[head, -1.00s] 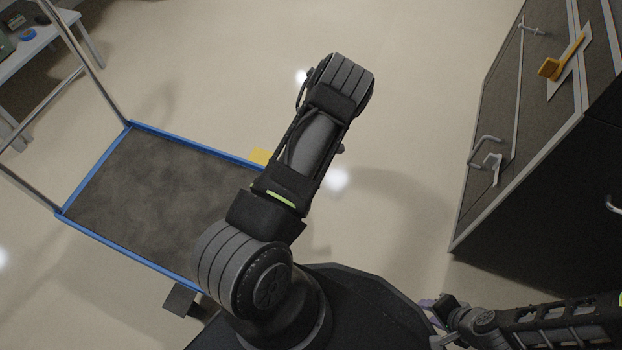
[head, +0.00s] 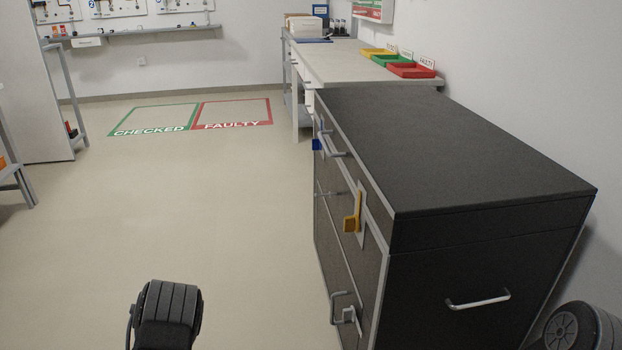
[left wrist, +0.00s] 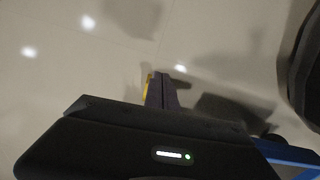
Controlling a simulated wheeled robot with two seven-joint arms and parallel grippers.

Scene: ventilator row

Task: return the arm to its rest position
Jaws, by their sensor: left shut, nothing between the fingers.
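My left arm shows in the head view only as a dark ribbed joint (head: 168,315) at the bottom edge, over bare floor. My left gripper is outside the head view. In the left wrist view its fingers (left wrist: 161,88) are together and empty, pointing at the pale floor, with a bit of yellow beside them. A dark rounded joint (head: 575,330) at the bottom right of the head view looks like part of my right arm. My right gripper is not in view.
A dark cabinet (head: 470,150) with silver handles and a yellow latch (head: 353,215) stands at right. Behind it a bench (head: 345,65) holds yellow, green and red trays. CHECKED (head: 155,119) and FAULTY (head: 232,113) zones mark the floor. The middle floor is clear.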

